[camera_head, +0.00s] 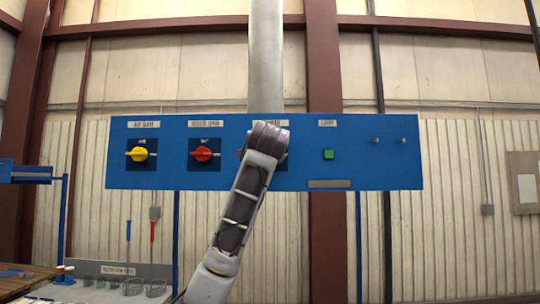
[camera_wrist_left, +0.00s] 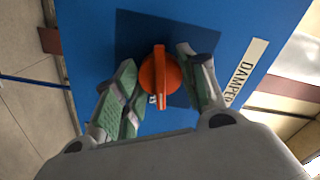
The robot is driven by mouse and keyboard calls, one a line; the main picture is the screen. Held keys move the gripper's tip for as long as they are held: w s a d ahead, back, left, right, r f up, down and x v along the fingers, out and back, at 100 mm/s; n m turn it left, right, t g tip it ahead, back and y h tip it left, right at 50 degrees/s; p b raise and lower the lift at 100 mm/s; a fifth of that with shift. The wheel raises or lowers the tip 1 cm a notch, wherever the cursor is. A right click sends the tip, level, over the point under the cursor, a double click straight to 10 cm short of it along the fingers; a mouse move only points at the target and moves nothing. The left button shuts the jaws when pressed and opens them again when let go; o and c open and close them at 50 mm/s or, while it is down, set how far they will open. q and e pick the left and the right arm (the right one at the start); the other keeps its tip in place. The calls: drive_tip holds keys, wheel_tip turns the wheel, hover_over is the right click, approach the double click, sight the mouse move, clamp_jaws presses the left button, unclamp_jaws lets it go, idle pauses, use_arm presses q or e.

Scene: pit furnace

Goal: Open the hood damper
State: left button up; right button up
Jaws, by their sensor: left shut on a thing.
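The damper knob (camera_wrist_left: 160,76) is an orange-red rotary handle on a dark square plate on the blue panel, in the left wrist view. Its grip bar runs up and down in that picture. The label DAMPER (camera_wrist_left: 245,72) is to its right. My left gripper (camera_wrist_left: 157,62) has a green-padded finger on either side of the knob and is shut on it. In the head view my left arm (camera_head: 240,200) reaches up to the panel's third switch position and hides the knob and most of its label. My right gripper is not in view.
The blue panel (camera_head: 365,172) also carries a yellow knob (camera_head: 139,154), a red knob (camera_head: 203,154), a green button (camera_head: 328,154) and two small pegs at right. A low rack (camera_head: 103,270) with long-handled tools is at lower left. Space right of the panel is clear.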

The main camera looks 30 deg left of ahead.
use_arm(q)
drive_tip(key=shift+m, duration=1.3)
drive_tip(key=o, duration=1)
drive_tip(key=shift+o, duration=0.2)
drive_tip(key=shift+d, duration=0.1)
drive_tip(key=v, duration=1.2)
